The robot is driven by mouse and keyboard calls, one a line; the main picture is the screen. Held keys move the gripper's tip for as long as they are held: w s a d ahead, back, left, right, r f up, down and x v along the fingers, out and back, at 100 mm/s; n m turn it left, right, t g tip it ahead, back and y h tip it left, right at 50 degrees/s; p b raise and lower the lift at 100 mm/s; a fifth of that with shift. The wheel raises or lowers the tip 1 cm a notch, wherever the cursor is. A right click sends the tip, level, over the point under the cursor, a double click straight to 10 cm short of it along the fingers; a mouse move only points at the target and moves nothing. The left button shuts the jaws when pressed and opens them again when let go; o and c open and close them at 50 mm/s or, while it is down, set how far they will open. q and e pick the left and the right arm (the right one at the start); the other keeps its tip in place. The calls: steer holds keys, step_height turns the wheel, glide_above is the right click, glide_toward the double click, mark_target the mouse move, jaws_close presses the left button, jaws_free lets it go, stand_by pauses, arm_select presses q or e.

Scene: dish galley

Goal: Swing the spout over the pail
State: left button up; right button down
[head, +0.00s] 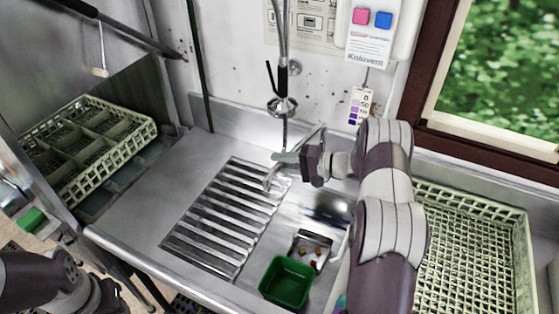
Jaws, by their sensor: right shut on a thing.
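The metal spout (270,180) curves down from the tap below the wall, its outlet over the upper right end of the slatted drain grate. The green pail (287,283) stands in the lower middle of the counter, well below the spout's outlet in the picture and apart from it. My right gripper (296,160) is at the tap, shut on the spout near its upper part; the gripper's dark body partly hides the grip. My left gripper (104,297) is low at the left edge, dark and partly cut off; its jaws do not show clearly.
The slatted grate (225,215) lies left of the sink. A spray hose fitting (282,107) hangs above the tap. A tray with scraps (311,248) is beside the pail. An empty cream rack (470,255) stands right; another rack (85,150) sits in the dishwasher at left.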

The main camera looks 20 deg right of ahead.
steer(key=s+d+n+g+y, duration=0.1)
steer(key=s, duration=0.1)
steer(key=s+d+n+g, duration=0.1)
steer(key=g, duration=0.1)
steer(key=shift+s+d+n+y, duration=0.3)
steer(key=shift+s+d+y, duration=0.05)
steer(key=shift+y, duration=0.05)
steer(key=c, duration=1)
jaws_free()
steer(key=shift+d, duration=0.1)
steer(key=b+v, duration=0.6)
steer(key=v, duration=0.7)
